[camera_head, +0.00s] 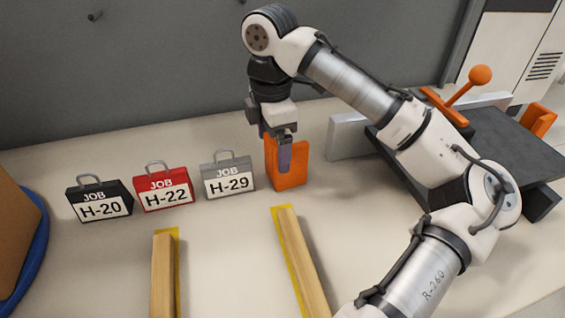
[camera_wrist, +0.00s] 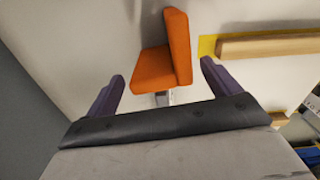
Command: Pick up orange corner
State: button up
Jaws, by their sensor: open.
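The orange corner (camera_head: 290,172) stands on the table near the back wall, right of the grey job tag. My gripper (camera_head: 284,160) is in front of it in the head view and hides part of it. In the wrist view the orange corner (camera_wrist: 160,62) shows as an L-shaped block beyond the fingertips. I cannot tell from the views whether a finger touches the corner.
Black (camera_head: 100,199), red (camera_head: 164,187) and grey (camera_head: 228,176) job tags stand to the left. Two wooden strips (camera_head: 165,275) (camera_head: 303,260) lie on yellow markings in front. A dark machine bed (camera_head: 500,150) with an orange lever (camera_head: 480,76) is at right. A blue-rimmed bin (camera_head: 38,235) is at far left.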

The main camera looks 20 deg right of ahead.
notch_tip(320, 180, down, 4)
jog(key=shift+r, duration=0.2)
jog(key=c, duration=1)
jog(key=shift+r, duration=0.15)
jog(key=shift+c, duration=0.2)
notch_tip(320, 180, up, 20)
jog(key=p, duration=0.2)
jog(key=shift+d, duration=0.15)
